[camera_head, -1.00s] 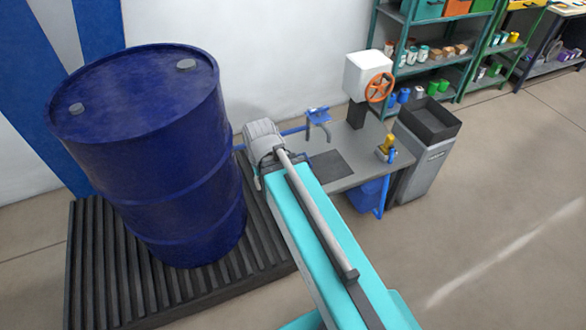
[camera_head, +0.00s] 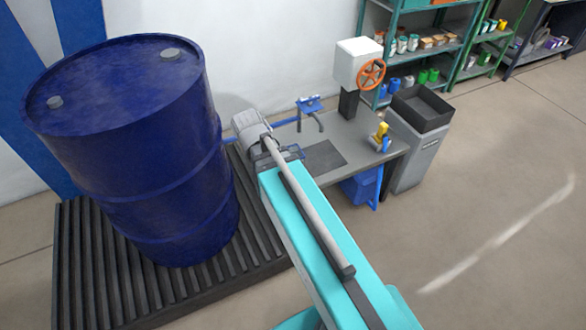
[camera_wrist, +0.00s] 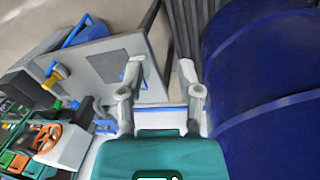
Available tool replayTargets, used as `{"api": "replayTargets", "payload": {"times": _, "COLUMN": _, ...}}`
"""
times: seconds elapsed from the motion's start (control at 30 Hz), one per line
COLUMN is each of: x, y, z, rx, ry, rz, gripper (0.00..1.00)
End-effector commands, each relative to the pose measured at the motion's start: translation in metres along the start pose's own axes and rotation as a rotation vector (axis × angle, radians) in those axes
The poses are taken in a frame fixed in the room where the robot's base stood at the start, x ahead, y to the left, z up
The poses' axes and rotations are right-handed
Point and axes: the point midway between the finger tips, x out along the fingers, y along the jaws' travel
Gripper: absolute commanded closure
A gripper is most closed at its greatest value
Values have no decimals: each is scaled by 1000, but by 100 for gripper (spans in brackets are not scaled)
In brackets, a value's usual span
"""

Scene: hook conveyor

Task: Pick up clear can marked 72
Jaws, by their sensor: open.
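I cannot pick out a clear can marked 72. Small cans (camera_head: 402,45) stand on the middle shelf of the teal rack (camera_head: 385,20) at the top of the head view, but no marking is legible. In the wrist view my gripper (camera_wrist: 160,68) is open and empty, its two grey fingers apart above the floor area between the workbench and the blue drum. In the head view my arm reaches toward the workbench, well short of the rack, and the fingers cannot be made out.
A large blue drum (camera_head: 130,150) stands on a black ribbed pallet (camera_head: 85,270) at left. A grey workbench (camera_head: 345,150) with an orange handwheel machine (camera_head: 357,65) lies beyond my arm. A grey bin (camera_head: 418,150) stands beside it. The floor at right is clear.

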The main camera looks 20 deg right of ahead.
Motion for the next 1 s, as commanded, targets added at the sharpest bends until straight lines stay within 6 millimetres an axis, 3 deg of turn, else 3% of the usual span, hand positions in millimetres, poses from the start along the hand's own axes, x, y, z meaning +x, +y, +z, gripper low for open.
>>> {"api": "replayTargets", "payload": {"times": 0.03, "x": 20, "y": -1, "z": -10, "rx": 34, "ry": 4, "rz": 27, "gripper": 54}}
{"api": "replayTargets", "payload": {"times": 0.3, "x": 68, "y": 9, "z": -48, "rx": 254, "ry": 53, "rz": 188, "gripper": 54}}
{"api": "replayTargets", "payload": {"times": 1.0, "x": 168, "y": 24, "z": -147, "rx": 809, "ry": 356, "rz": 539, "gripper": 54}}
